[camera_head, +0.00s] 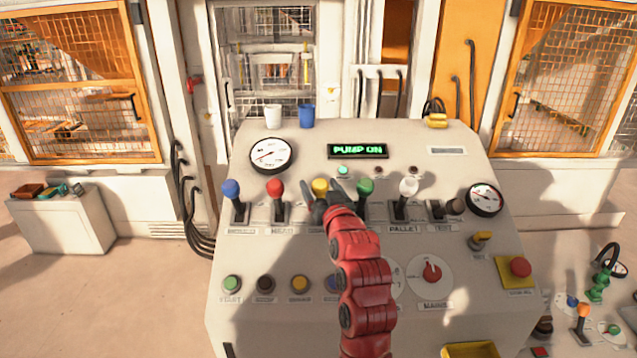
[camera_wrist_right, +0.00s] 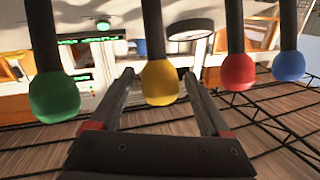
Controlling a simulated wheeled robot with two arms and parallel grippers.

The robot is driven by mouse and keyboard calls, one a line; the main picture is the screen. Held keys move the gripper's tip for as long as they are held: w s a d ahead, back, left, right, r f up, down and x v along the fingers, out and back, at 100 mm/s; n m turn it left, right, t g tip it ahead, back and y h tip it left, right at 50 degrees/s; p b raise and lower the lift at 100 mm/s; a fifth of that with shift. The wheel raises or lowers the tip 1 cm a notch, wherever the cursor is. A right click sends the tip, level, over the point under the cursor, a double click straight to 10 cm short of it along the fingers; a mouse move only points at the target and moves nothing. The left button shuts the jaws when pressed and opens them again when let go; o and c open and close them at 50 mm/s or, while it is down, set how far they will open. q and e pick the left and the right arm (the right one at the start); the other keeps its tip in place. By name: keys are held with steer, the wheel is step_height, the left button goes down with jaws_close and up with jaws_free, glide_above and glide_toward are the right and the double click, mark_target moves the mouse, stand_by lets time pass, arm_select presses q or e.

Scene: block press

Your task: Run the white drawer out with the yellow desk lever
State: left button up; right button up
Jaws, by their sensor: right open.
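The yellow desk lever (camera_head: 320,186) stands in the row of levers on the sloped desk, its round knob up. My right gripper (camera_head: 323,193), on the red arm, is open at this lever and hides its lower part. In the right wrist view the yellow knob (camera_wrist_right: 161,83) shows between the two fingers of the gripper (camera_wrist_right: 157,80), apparently not clamped. I cannot tell if either finger touches it. I cannot make out a white drawer for sure in either view. My left gripper is not in view.
The red lever (camera_head: 275,188) and green lever (camera_head: 365,187) stand close on either side. Blue (camera_head: 231,188) and white (camera_head: 409,187) levers are farther out. The display (camera_head: 358,151) reads PUMP ON. Buttons and a red dial (camera_head: 432,271) lie lower on the desk.

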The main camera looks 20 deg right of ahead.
steer(key=shift+s+r, duration=0.1)
steer(key=shift+s, duration=0.1)
steer(key=shift+c, duration=1.3)
steer(key=shift+w, duration=0.1)
steer(key=c, duration=0.5)
jaws_close()
